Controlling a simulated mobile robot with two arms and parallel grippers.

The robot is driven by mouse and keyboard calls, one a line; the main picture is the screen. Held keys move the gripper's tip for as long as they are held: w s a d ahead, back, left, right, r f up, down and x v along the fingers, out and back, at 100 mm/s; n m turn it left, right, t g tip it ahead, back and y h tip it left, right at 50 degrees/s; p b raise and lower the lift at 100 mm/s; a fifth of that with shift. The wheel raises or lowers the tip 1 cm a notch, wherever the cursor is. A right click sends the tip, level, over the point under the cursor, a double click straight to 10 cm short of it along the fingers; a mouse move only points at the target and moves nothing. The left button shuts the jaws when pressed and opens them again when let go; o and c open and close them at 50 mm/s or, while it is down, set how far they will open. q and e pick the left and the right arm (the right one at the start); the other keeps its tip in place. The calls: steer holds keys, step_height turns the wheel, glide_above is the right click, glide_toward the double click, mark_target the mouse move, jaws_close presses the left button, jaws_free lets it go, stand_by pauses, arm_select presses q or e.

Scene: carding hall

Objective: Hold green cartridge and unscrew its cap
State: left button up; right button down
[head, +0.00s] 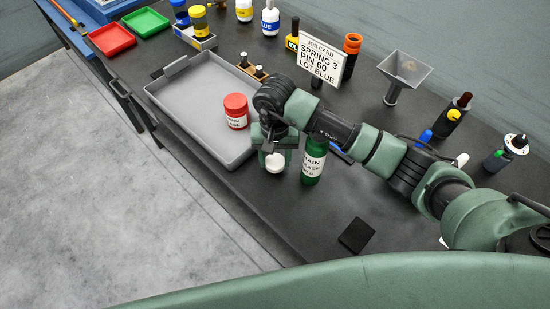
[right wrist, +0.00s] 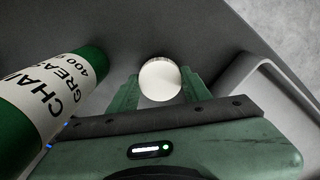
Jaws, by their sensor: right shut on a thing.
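The green cartridge (head: 313,168), with a white label reading "CHAIN GREASE", stands on the dark bench just right of my right gripper. It also shows large at the left of the right wrist view (right wrist: 48,98). Its top end is hidden behind my arm in the head view and out of frame in the wrist view. My right gripper (head: 274,155) points down between the tray and the cartridge, shut on a round white cap (right wrist: 160,80). The cap (head: 275,162) is apart from the cartridge; its height over the bench is unclear. My left gripper is not in view.
A grey tray (head: 164,88) holding a red-lidded jar (head: 236,112) lies close on the left. A job card (head: 321,60), a funnel (head: 404,72) and several bottles stand behind. A black block (head: 356,235) lies near the front edge, with bare bench around it.

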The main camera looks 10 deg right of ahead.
steer(key=shift+f, duration=0.75)
steer(key=shift+f, duration=0.2)
steer(key=c, duration=0.7)
jaws_free()
steer(key=shift+o, duration=0.2)
steer(key=shift+r, duration=0.1)
